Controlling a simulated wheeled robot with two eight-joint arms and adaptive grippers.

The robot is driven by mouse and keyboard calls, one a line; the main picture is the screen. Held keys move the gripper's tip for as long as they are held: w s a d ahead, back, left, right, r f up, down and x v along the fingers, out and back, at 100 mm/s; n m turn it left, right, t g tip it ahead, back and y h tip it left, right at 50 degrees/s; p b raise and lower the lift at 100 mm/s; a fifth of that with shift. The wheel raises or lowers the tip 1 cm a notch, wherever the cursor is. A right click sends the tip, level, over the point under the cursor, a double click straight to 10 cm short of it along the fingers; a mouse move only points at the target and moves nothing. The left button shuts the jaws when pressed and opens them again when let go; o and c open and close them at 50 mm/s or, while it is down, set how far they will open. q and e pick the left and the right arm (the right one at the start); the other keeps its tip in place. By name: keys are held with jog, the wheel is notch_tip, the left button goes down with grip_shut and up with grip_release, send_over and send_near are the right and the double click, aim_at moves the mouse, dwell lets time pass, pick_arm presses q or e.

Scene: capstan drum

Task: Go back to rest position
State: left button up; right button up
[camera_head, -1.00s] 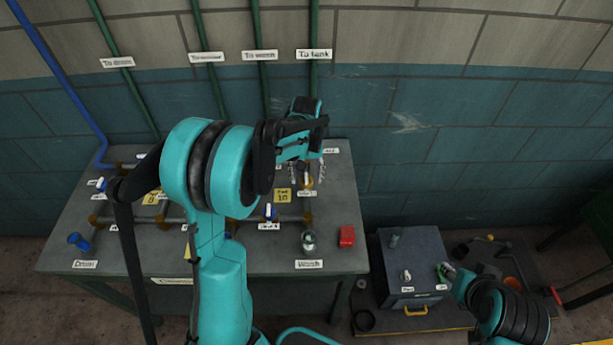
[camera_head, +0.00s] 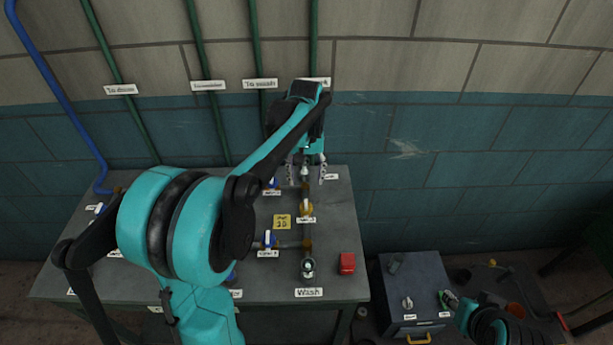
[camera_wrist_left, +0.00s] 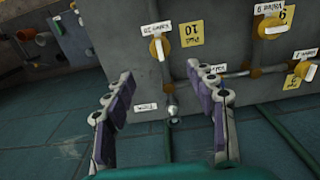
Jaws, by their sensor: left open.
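My left gripper (camera_head: 305,172) is open and empty above the back right part of the grey valve table (camera_head: 190,283). In the left wrist view its two fingers (camera_wrist_left: 163,110) stand apart, with a small metal pipe fitting (camera_wrist_left: 170,105) visible between them. My left arm hides much of the left of the table.
A red block (camera_head: 347,263) and the Wash label (camera_head: 309,292) are at the table's front right. A grey box (camera_head: 416,290) stands to the right, low down. Green pipes (camera_head: 260,125) and a blue pipe (camera_head: 55,100) run along the wall.

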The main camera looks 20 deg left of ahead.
pick_arm(q)
jog(key=shift+s, duration=0.1)
jog(key=s+d+m+t, duration=0.2)
jog(key=s+d+t, duration=0.1)
jog(key=s, duration=0.6)
jog(key=s+d+f+m+t, duration=0.1)
jog(key=s+d+m+t, duration=0.2)
jog(key=s, duration=0.6)
jog(key=shift+s+d+f+t, duration=0.15)
jog(key=shift+s+d+t, duration=0.2)
jog(key=shift+d+t, duration=0.4)
